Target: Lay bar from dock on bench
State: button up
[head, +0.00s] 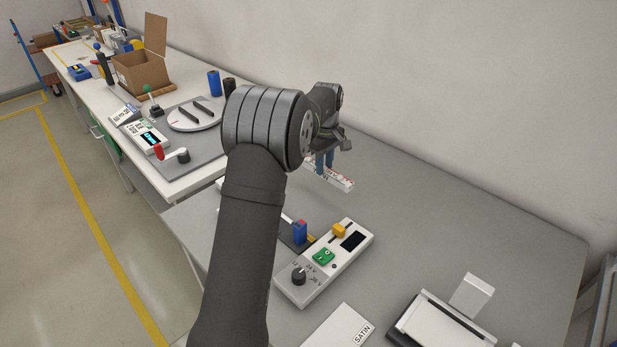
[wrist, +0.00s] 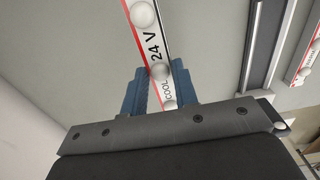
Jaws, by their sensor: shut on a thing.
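The bar (head: 340,181) is white with a red stripe and small round domes. It shows partly behind my arm in the head view. In the wrist view the bar (wrist: 145,35) carries "24 V" and "COOL" lettering. My gripper (wrist: 160,92) has its blue fingers on both sides of the bar, shut on it. In the head view my gripper (head: 323,162) is over the far part of the grey bench (head: 460,220). I cannot tell whether the bar touches the bench. I cannot make out which thing is the dock; my arm hides part of the bench.
A white control box (head: 325,262) with a knob, a green block and a yellow slider stands on the bench. A SATIN card (head: 335,328) and a dark-edged tray (head: 440,325) lie nearer. A white table (head: 95,75) with a carton adjoins at left.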

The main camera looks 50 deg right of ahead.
aim_at(309, 165)
jog(key=w+f, duration=0.1)
jog(key=w, duration=0.1)
jog(key=w+f, duration=0.1)
jog(key=w, duration=0.1)
jog(key=w+f, duration=0.1)
jog(key=w, duration=0.1)
jog(key=shift+a+f, duration=0.25)
jog(key=shift+f, duration=2)
jog(key=shift+f, duration=0.15)
jog(key=o, duration=1)
notch_tip(309, 165, up, 12)
jog(key=shift+r, duration=0.15)
